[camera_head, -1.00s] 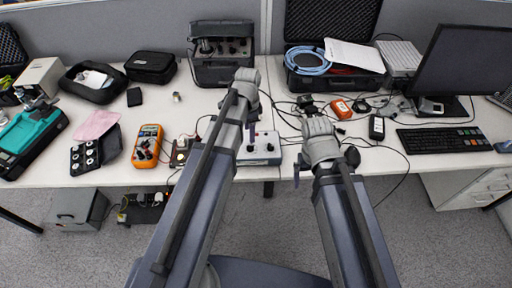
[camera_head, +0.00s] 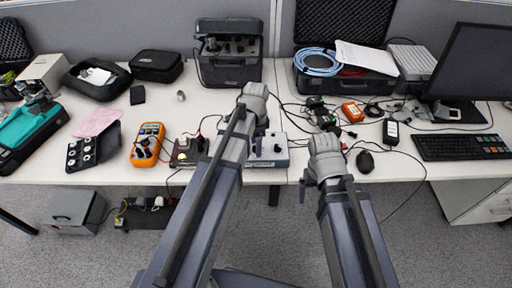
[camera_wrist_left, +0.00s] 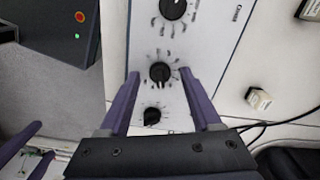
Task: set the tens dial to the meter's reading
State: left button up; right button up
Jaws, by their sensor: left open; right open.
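A light grey box (camera_head: 280,158) stands at the front edge of the table in the head view, partly hidden by my left arm. In the left wrist view its pale panel (camera_wrist_left: 205,35) carries black dials: an upper dial (camera_wrist_left: 172,8), a middle dial (camera_wrist_left: 160,72) and a lower dial (camera_wrist_left: 152,116). My left gripper (camera_wrist_left: 160,82) is open, with its purple fingers either side of the middle dial; contact cannot be told. The left gripper (camera_head: 257,144) is over the box in the head view. An orange handheld meter (camera_head: 147,145) lies to the left; its reading is too small to read. My right gripper (camera_head: 304,187) is open and empty in front of the table edge.
A small device with cables (camera_head: 187,150) sits between the meter and the box. A black mouse (camera_head: 365,161), a keyboard (camera_head: 462,146) and loose cables lie to the right. A tray of round parts (camera_head: 88,150) is at the left.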

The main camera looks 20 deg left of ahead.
pick_arm(q)
grip_shut()
dwell(0.5)
